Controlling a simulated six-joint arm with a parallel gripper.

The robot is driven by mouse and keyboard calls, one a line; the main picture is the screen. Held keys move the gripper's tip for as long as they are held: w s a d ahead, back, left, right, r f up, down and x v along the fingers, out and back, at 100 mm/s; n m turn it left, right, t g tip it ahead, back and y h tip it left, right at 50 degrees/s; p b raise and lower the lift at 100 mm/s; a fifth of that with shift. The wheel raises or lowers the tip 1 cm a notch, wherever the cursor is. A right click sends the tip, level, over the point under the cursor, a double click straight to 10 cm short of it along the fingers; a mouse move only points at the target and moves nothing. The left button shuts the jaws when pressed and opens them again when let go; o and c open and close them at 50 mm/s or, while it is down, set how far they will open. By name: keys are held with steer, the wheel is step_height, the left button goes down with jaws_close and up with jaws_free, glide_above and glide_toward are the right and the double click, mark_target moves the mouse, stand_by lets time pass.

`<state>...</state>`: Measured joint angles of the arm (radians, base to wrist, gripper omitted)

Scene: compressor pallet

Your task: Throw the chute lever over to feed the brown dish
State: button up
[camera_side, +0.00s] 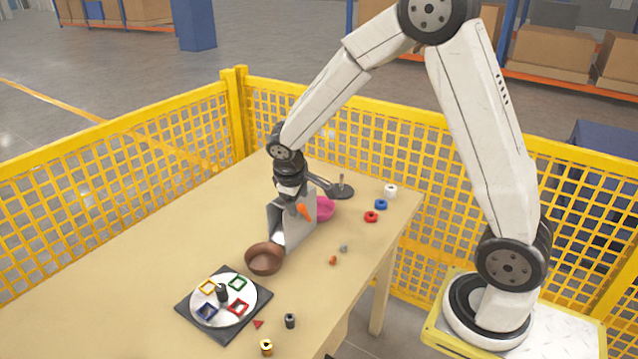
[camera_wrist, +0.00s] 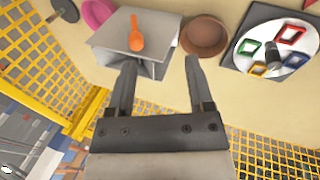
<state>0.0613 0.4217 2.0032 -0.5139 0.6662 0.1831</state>
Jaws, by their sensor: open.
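The chute (camera_side: 287,222) is a grey metal box standing on the table, also seen in the wrist view (camera_wrist: 110,36). Its orange lever (camera_side: 304,211) is on the face toward the side camera; in the wrist view the lever (camera_wrist: 137,38) is roughly upright in the picture. The brown dish (camera_side: 263,259) sits at one side of the chute, on the right in the wrist view (camera_wrist: 204,36). A pink dish (camera_side: 325,209) sits at the other side. My gripper (camera_wrist: 160,62) is open and empty, close to the chute, apart from the lever. In the side view my gripper (camera_side: 291,192) partly hides the chute top.
A turntable (camera_side: 250,293) with coloured square frames stands on a dark mat in front. A dark round stand (camera_side: 341,192) is behind the chute. Blue, red and white rings lie at the right edge (camera_side: 381,204). Yellow mesh fencing (camera_side: 190,125) borders the table. The table's left is clear.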

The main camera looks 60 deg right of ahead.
mark_target(300, 207)
steer(key=shift+h, duration=0.7)
steer(key=w+d, duration=0.2)
steer(key=w, duration=0.1)
steer(key=shift+w+d+f, duration=0.15)
steer(key=shift+d, duration=0.25)
steer(key=shift+f, duration=0.1)
steer(key=shift+x, duration=3.8)
jaws_close()
steer(key=shift+a, duration=0.1)
